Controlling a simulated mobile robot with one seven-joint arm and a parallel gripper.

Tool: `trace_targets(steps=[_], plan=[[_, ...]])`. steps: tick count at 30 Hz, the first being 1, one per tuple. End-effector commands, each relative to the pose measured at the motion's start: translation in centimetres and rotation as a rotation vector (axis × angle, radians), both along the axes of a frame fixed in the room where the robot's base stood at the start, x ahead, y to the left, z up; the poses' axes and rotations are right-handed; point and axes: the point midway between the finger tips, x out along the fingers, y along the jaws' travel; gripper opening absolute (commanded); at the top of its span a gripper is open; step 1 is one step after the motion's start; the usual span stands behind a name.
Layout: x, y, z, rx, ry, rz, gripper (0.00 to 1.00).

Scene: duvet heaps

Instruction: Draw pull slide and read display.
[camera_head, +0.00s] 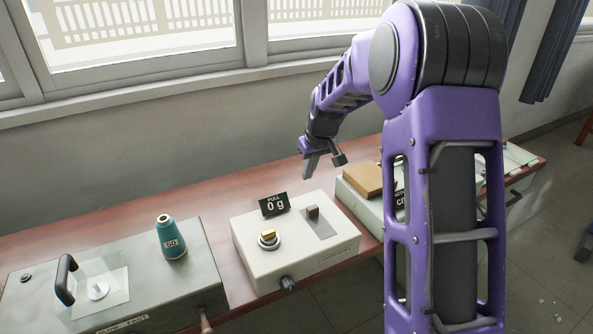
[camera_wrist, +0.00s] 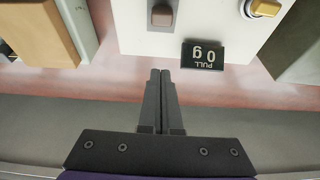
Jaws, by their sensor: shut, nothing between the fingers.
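A white box on the bench (camera_head: 262,232) carries a small black display (camera_head: 274,204) reading "PULL 0 g". The display shows upside down in the wrist view (camera_wrist: 203,54). A brown slide knob (camera_head: 312,212) sits on a grey plate on the box top; it also shows in the wrist view (camera_wrist: 162,15). A gold knob in a round white mount (camera_head: 268,238) is to its left, and a dark knob (camera_head: 288,284) is on the front face. My gripper (camera_wrist: 160,72) is shut and empty, above the bench behind the box, apart from the slide knob.
A teal cone marked 50 (camera_head: 171,238) stands on a grey-green box (camera_head: 190,285) with a black handle (camera_head: 66,280) at left. A second pale box with a brown block (camera_head: 368,180) is at right, partly behind my arm. The window wall is behind the reddish bench (camera_head: 120,218).

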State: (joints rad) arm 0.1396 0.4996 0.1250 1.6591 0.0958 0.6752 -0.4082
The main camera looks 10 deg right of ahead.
Motion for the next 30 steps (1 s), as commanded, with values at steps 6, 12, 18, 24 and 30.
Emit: trace_targets(steps=[6,12,18,24,30], plan=[[0.2,-0.4,0.1,-0.010,-0.005,0.011,0.00],[0.3,-0.3,0.0,-0.009,-0.004,0.010,0.00],[0.9,-0.1,-2.0,-0.008,-0.002,0.010,0.00],[2.1,0.4,-6.0,-0.008,-0.001,0.010,0.00],[3.3,0.8,-9.8,-0.008,-0.002,0.009,0.00]])
